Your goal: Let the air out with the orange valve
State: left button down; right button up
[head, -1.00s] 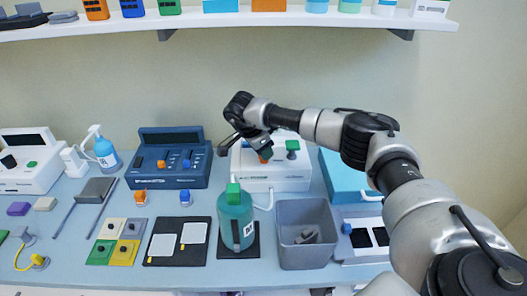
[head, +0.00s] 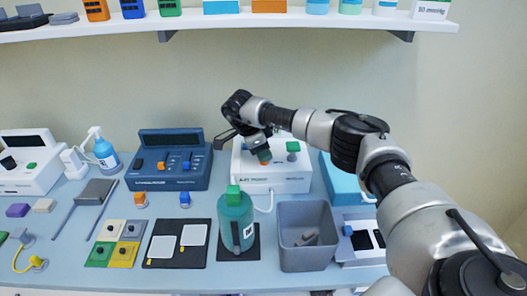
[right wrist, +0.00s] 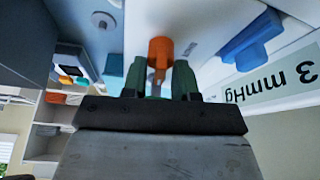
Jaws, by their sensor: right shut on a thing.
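The orange valve (head: 264,163) is on the white unit (head: 300,184) at the back of the bench, mostly hidden under my right gripper (head: 262,154) in the head view. In the right wrist view the orange valve (right wrist: 160,48) shows as a round orange end with a narrower part reaching between the green fingertips. My right gripper (right wrist: 160,76) is shut on that part. A green knob (head: 293,147) sits on the white unit to the right of the valve. My left gripper is not in view.
A grey bin (head: 307,262) and a teal bottle (head: 235,222) with a green cap stand in front of the white unit. A dark blue console (head: 168,184) is to its left. The right wrist view shows a blue part (right wrist: 252,42) beside the valve.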

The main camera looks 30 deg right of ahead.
jog(key=shift+w+r, duration=0.1)
jog(key=shift+r, duration=0.05)
jog(key=o, duration=0.6)
jog(key=shift+a, duration=0.1)
jog(key=b+v, duration=0.2)
jog(key=v, duration=0.8)
jog(key=shift+a+r, duration=0.1)
jog(key=shift+r, duration=0.3)
jog(key=shift+a+f, duration=0.1)
jog(key=shift+f, duration=0.05)
